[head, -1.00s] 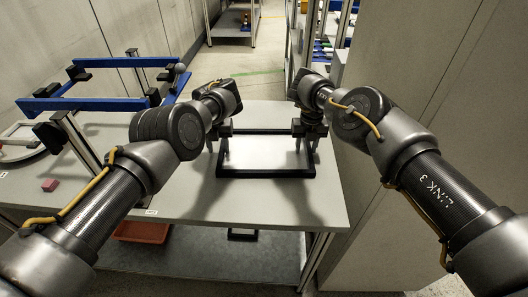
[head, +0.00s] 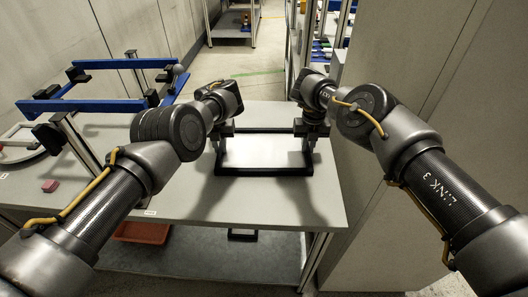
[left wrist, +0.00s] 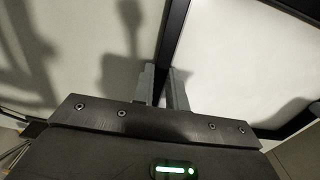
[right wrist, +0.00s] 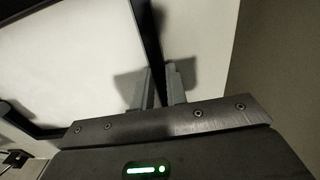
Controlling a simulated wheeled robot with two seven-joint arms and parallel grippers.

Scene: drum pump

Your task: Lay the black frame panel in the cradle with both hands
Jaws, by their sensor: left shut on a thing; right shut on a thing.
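The black frame panel (head: 264,171) is a rectangular black frame around a pale middle, lying roughly level over the right part of the table. My left gripper (head: 219,143) is shut on its left side bar, which runs between the fingers in the left wrist view (left wrist: 172,45). My right gripper (head: 308,143) is shut on its right side bar, also between the fingers in the right wrist view (right wrist: 148,45). I cannot tell how high the panel is above the table. The cradle appears to be the blue-railed stand (head: 88,104) at the left, with black corner blocks.
The grey table (head: 180,195) is bare around the panel. A small red block (head: 50,186) and a white ring-like part (head: 22,140) lie at the left. A tall grey cabinet wall (head: 400,60) stands close on the right. An orange tray (head: 140,232) sits on the lower shelf.

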